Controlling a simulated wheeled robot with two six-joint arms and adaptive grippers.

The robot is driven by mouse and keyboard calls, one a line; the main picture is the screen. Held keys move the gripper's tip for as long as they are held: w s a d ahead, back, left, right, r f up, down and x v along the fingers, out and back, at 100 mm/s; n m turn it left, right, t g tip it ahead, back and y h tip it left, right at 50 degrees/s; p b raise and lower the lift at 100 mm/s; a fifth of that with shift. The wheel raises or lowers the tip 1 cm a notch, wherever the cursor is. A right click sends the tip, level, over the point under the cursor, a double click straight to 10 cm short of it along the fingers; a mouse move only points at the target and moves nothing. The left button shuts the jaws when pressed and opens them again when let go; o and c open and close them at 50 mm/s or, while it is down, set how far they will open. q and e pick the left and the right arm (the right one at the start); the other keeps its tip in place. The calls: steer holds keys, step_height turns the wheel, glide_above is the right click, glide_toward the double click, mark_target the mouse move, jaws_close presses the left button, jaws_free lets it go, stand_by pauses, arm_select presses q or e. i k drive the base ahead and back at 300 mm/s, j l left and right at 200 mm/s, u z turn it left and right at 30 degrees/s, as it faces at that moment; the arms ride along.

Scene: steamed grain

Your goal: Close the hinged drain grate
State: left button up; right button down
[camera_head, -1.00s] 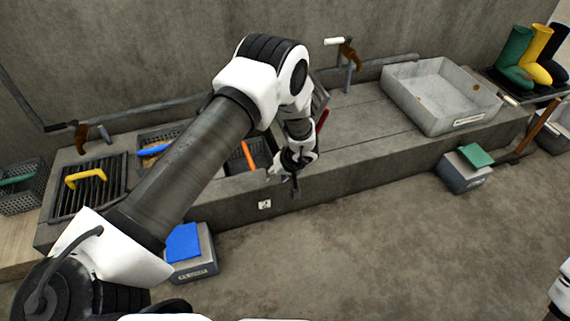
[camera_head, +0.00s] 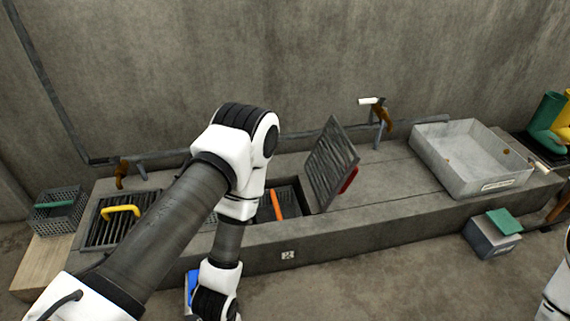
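The hinged drain grate (camera_head: 328,165) stands open, tilted up steeply at the right side of a dark drain opening (camera_head: 290,203) in the concrete trough. It is a slatted grey panel with a red handle (camera_head: 349,180) on its right-hand face. An orange bar (camera_head: 276,204) shows in the opening. My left arm crosses the left middle and its wrist bends down in front of the trough, apart from the grate. The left gripper's fingers are not visible. Only a white part of my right arm shows at the lower right edge; its gripper is out of view.
A closed grate with a yellow handle (camera_head: 121,210) lies at left, near a basket (camera_head: 58,220). A grey basin (camera_head: 470,160) sits at right. Taps (camera_head: 383,115) and pipes line the wall. A box with a green top (camera_head: 503,222) and a partly hidden blue-topped box stand on the floor.

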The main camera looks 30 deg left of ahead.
mark_target(350, 170)
steer(key=i+l+u, duration=0.15)
steer(key=u, duration=0.35)
steer(key=i+l+u, duration=0.1)
steer(key=l+u, duration=0.35)
steer(key=i+l+u, duration=0.1)
steer(key=l+u, duration=0.2)
steer(key=u, duration=0.2)
steer(key=l+u, duration=0.45)
steer(key=l, duration=0.45)
steer(key=k+l+u, duration=0.15)
steer(key=l, duration=0.8)
steer(key=k+l+u, duration=0.15)
steer(key=l, duration=0.3)
steer(key=k+l, duration=0.1)
steer(key=l, duration=0.4)
steer(key=i+u, duration=0.05)
